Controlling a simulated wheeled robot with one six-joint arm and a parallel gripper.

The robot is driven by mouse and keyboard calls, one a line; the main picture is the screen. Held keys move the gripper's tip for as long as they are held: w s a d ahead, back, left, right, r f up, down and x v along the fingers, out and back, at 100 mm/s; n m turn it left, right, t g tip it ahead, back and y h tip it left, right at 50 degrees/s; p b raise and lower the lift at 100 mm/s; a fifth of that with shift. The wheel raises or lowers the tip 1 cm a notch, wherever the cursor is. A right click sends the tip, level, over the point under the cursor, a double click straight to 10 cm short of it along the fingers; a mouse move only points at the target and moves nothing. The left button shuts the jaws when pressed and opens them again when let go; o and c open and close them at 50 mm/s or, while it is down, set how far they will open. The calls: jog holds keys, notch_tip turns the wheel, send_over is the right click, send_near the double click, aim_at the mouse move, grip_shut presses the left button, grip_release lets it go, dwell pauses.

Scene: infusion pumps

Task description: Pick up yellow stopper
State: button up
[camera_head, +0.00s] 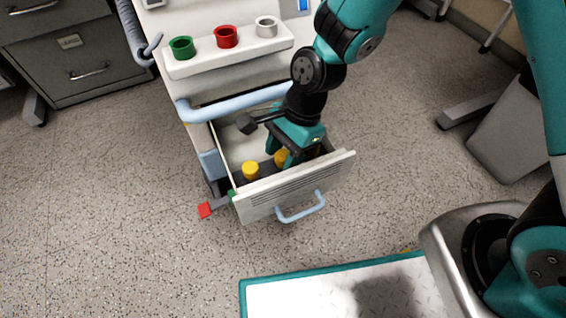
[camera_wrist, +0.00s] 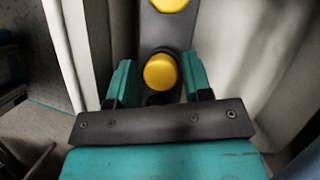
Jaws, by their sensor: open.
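In the wrist view, a yellow stopper (camera_wrist: 161,72) with a dark base stands between the two teal fingers of my gripper (camera_wrist: 160,84). The fingers are apart, with a gap on each side of the stopper. Another yellow stopper (camera_wrist: 170,4) is cut off by the top edge. In the head view, one yellow stopper (camera_head: 251,170) stands in the open drawer, left of my gripper. A second yellow stopper (camera_head: 281,157) is partly hidden behind my gripper, which reaches down into the drawer. The fingertips are hard to see in the head view.
The open drawer (camera_head: 283,199) has a white front panel and a blue handle (camera_head: 301,207). Its walls stand close around my gripper. Above it, a cart shelf (camera_head: 228,52) holds a green cup (camera_head: 182,48), a red cup (camera_head: 227,37) and a white cup (camera_head: 266,27).

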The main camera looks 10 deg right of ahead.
aim_at(283, 154)
jog(key=shift+r, duration=0.1)
jog(key=c, duration=0.8)
jog(key=shift+c, duration=0.2)
notch_tip(283, 154, up, 20)
jog(key=p, duration=1.1)
